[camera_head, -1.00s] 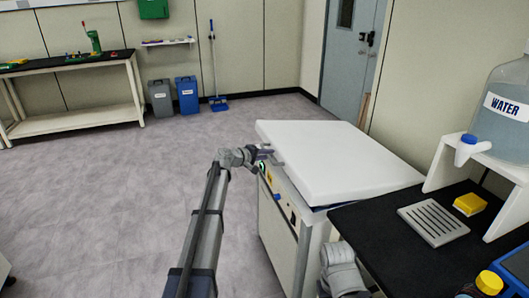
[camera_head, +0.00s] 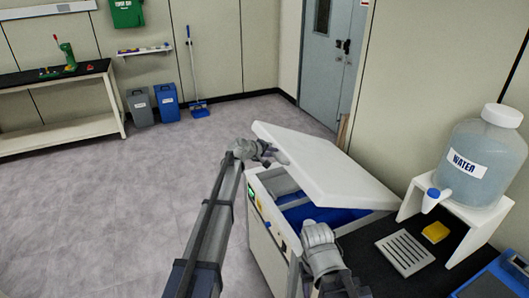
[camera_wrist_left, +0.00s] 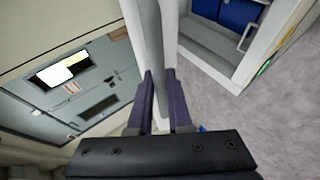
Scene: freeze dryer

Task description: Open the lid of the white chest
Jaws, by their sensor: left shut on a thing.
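The white chest (camera_head: 268,236) stands in front of me, with its thick white lid (camera_head: 325,165) partly raised. The lid tilts up at its left edge and stays low on the right. A gap below shows the blue and grey inside (camera_head: 325,214). My left gripper (camera_head: 277,153) is at the raised left edge. In the left wrist view, the fingers (camera_wrist_left: 160,90) are shut on the lid's edge (camera_wrist_left: 150,45), and the open chest with its blue inside (camera_wrist_left: 238,17) shows at upper right. A link of my right arm shows in front of the chest; its fingers are not visible.
A black worktop (camera_head: 377,275) adjoins the chest at right, with a grey slotted plate (camera_head: 405,252), a yellow sponge (camera_head: 435,232) and a water jug (camera_head: 480,160) on a white stand. A grey door (camera_head: 328,50) is behind. The floor to the left is clear.

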